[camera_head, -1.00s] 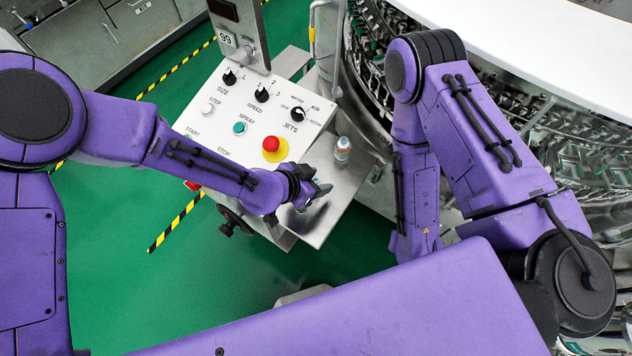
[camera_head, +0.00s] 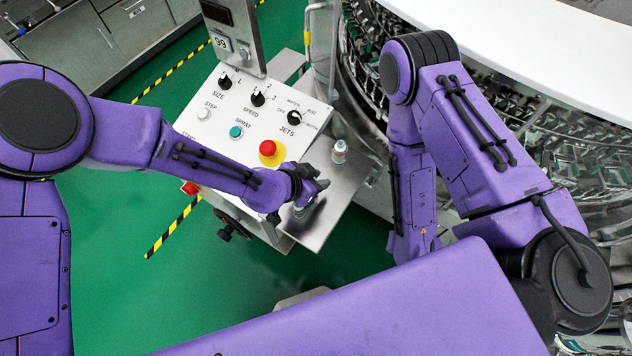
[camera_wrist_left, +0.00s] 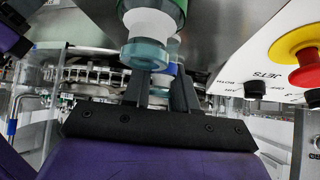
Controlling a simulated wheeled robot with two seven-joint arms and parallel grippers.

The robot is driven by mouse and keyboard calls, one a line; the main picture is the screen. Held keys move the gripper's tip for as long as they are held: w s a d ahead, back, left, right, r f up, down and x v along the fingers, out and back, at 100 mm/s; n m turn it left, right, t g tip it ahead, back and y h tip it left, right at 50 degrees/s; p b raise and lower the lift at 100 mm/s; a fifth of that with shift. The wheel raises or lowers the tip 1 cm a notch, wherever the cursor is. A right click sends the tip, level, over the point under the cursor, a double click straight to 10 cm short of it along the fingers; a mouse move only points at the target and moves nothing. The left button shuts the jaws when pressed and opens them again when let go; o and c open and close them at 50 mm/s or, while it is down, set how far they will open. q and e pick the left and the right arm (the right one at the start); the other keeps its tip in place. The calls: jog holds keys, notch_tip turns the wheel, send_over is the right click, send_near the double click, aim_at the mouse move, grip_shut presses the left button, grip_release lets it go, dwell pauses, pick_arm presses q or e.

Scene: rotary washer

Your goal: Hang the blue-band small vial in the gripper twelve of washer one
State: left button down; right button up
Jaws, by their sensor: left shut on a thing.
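My left gripper (camera_head: 320,187) reaches over the steel shelf beside the control panel. In the left wrist view its two dark fingers (camera_wrist_left: 160,88) are shut on a small vial with a blue band (camera_wrist_left: 168,69), partly hidden by a nearer glass vial (camera_wrist_left: 148,28) with a white part. In the head view a glass vial (camera_head: 301,209) shows just below the gripper, and I cannot tell which of the two it is. The rotary washer (camera_head: 575,155) curves along the right with many metal grippers; gripper twelve cannot be picked out. My right gripper is out of view.
Another small vial (camera_head: 340,150) stands upright on the steel shelf (camera_head: 345,187). The control panel (camera_head: 208,92) has knobs and a red stop button (camera_head: 268,150) close to my left forearm. My folded right arm stands in front of the washer. Green floor is open at lower left.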

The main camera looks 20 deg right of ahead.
pick_arm(q)
jog(key=s+p+v, duration=0.2)
jog(key=v, duration=0.7)
jog(key=s+f+p+v, duration=0.1)
jog(key=s+p+v, duration=0.1)
jog(key=v, duration=0.7)
jog(key=w+a+f+n+t+y+b, duration=0.1)
jog(key=w+a+n+t+y+b, duration=0.1)
jog(key=w+a+n+y+b, duration=0.2)
jog(key=w+a+f+n+t+y+b, duration=0.2)
jog(key=w+a+n, duration=0.7)
jog(key=a, duration=0.7)
jog(key=w+t+y+b, duration=0.1)
jog(key=w+y+b, duration=0.1)
jog(key=w+b, duration=0.1)
jog(key=shift+w+a+f, duration=0.35)
jog(key=shift+w, duration=0.05)
